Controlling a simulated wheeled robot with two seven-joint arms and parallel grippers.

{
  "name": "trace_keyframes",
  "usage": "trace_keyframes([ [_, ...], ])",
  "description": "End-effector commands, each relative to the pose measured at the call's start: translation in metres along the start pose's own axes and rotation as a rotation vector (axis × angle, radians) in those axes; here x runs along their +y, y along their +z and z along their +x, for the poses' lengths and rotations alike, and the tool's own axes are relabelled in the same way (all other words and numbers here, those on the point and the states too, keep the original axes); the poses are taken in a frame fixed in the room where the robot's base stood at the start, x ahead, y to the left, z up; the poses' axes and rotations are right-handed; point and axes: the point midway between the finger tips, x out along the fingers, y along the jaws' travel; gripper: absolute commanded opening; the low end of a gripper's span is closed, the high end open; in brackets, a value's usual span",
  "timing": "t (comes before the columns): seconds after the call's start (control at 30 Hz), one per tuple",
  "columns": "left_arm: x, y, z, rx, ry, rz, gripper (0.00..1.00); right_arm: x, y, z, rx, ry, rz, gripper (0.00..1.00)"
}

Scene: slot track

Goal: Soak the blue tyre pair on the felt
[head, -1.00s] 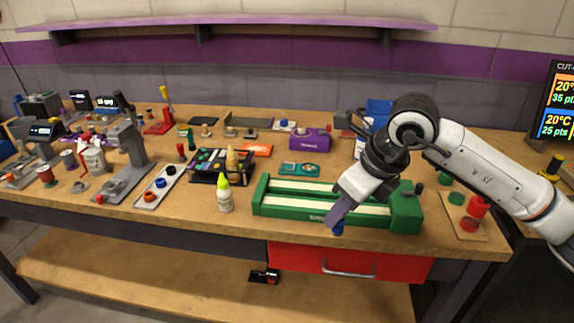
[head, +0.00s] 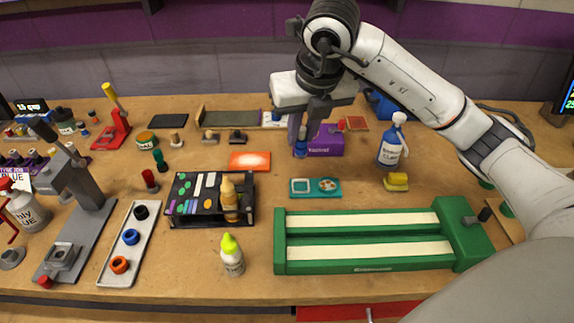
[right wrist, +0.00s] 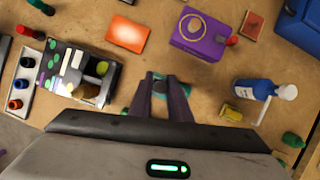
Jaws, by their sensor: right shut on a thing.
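My right gripper (head: 300,140) is shut on a small blue piece (head: 301,150), apparently the blue tyre pair, partly hidden by the fingers. It is in the air in front of the purple box, behind a teal tray (head: 328,194) in the picture. The tray holds a pale square pad and a round patterned patch; I cannot tell if the pad is the felt. In the right wrist view the fingers (right wrist: 163,78) point at the teal tray (right wrist: 158,88). A green fixture (head: 280,240) with two pale strips stands in front. My left gripper is not in view.
The purple box (head: 328,140) stands close to the right gripper. A blue bottle (head: 390,152) and yellow block (head: 396,182) are to its right. A black case (head: 178,215), a dropper bottle (head: 232,258) and a grey tray (head: 108,272) with black, blue and orange rings are left.

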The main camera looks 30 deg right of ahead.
Motion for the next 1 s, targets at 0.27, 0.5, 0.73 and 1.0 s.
trace_keyframes([
  [0.27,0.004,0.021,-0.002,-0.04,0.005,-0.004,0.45,-0.001,-0.019,0.044,0.003,-0.002,-0.001,0.0],
  [0.5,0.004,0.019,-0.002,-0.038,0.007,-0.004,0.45,-0.001,-0.028,0.064,0.003,-0.002,-0.001,0.0],
  [0.73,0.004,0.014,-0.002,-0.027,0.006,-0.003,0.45,-0.001,-0.035,0.083,0.0,-0.001,-0.001,0.0],
  [1.0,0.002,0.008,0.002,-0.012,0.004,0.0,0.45,0.0,-0.036,0.086,0.001,-0.001,-0.001,0.18],
])
